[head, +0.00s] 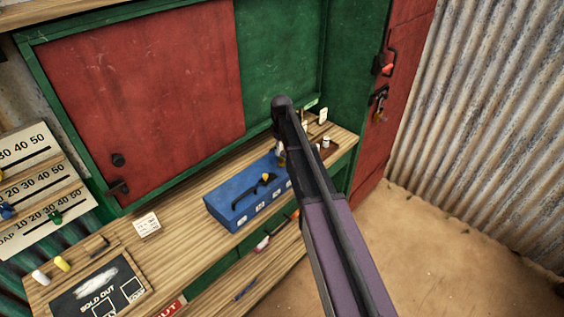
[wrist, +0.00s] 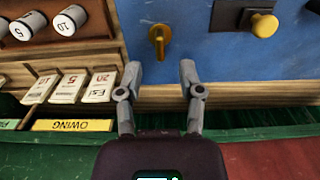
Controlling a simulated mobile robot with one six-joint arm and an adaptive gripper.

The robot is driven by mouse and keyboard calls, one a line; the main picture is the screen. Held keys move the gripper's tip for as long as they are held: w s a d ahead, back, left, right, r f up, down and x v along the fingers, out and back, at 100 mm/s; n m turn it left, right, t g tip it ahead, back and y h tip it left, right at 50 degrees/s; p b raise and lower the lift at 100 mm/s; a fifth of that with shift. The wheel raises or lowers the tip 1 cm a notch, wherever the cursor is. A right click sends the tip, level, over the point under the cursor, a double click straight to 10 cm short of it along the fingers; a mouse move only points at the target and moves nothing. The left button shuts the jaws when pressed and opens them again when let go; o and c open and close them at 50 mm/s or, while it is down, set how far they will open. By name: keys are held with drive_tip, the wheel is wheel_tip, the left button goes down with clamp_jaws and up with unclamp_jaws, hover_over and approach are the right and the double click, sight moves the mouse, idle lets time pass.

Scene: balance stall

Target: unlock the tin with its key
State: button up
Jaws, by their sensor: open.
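The blue tin (head: 235,197) sits on the wooden counter, with a dark handle and a yellow knob on its top. In the wrist view its blue surface (wrist: 215,65) fills the upper right. A brass key-like piece (wrist: 158,40) stands against that surface; I cannot tell whether it is in a keyhole. My gripper (wrist: 160,74) is open and empty, its fingertips just below the brass piece in the picture, one to each side and apart from it. In the head view my arm hides the tin's right end and most of the gripper.
A yellow knob on a dark base (wrist: 263,23) is right of the brass piece. White numbered rolls (wrist: 68,22) lie in a brown tray at left, above white number tags (wrist: 68,88). A yellow OWING label (wrist: 72,125) is below. Shutters (head: 150,100) stand behind the counter.

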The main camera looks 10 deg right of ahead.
sight(282, 161)
drive_tip(key=shift+f+b, duration=1.9)
drive_tip(key=shift+f, duration=0.3)
clamp_jaws()
